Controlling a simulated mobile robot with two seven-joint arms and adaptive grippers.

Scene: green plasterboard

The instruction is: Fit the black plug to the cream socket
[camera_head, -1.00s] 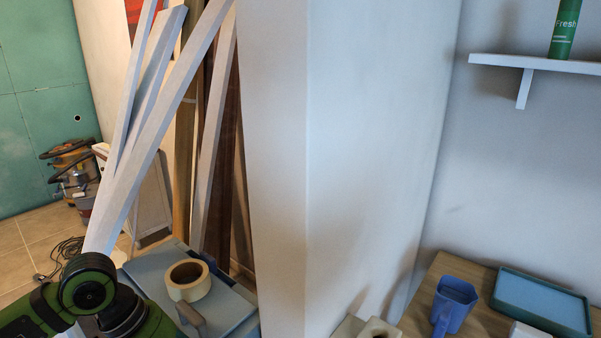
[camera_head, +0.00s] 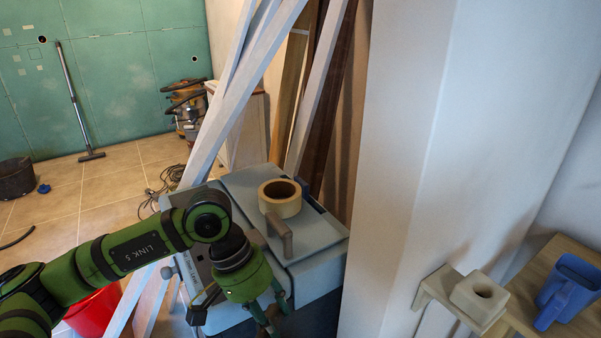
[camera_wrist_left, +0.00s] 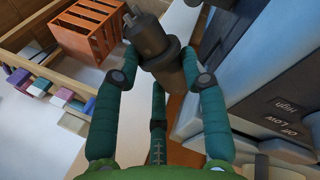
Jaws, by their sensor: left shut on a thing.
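The socket is not seen in that view. My right gripper is in no view.
A wall corner (camera_head: 405,170) stands between my left arm and the socket. A blue-grey machine with a tape roll (camera_head: 280,198) on top is close behind the arm. Leaning planks (camera_head: 240,90) rise behind.

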